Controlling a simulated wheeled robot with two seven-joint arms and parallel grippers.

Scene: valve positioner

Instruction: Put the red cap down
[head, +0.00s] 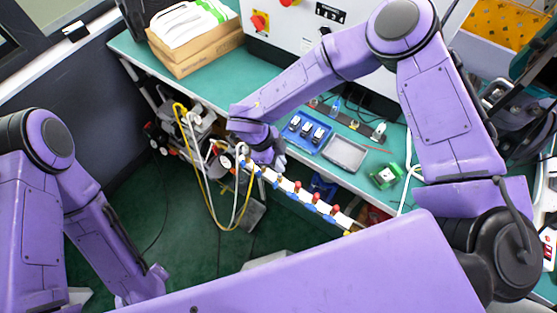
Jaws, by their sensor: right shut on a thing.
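My right gripper (275,166) reaches over the front edge of the bench, at the left end of a white strip. It is shut, and the small thing between its fingers is mostly hidden, so I cannot make out a red cap there. The white strip (325,208) slants down to the right and carries several red caps (297,186) and blue pieces. My left arm hangs at the lower left, and its gripper is not seen.
The green bench (210,87) holds a blue tray (307,131) with dark parts, a grey tray (345,153) and a green block (386,176). Yellow and white hoses (205,185) hang left of my right gripper. A cardboard box (200,55) stands at the back left.

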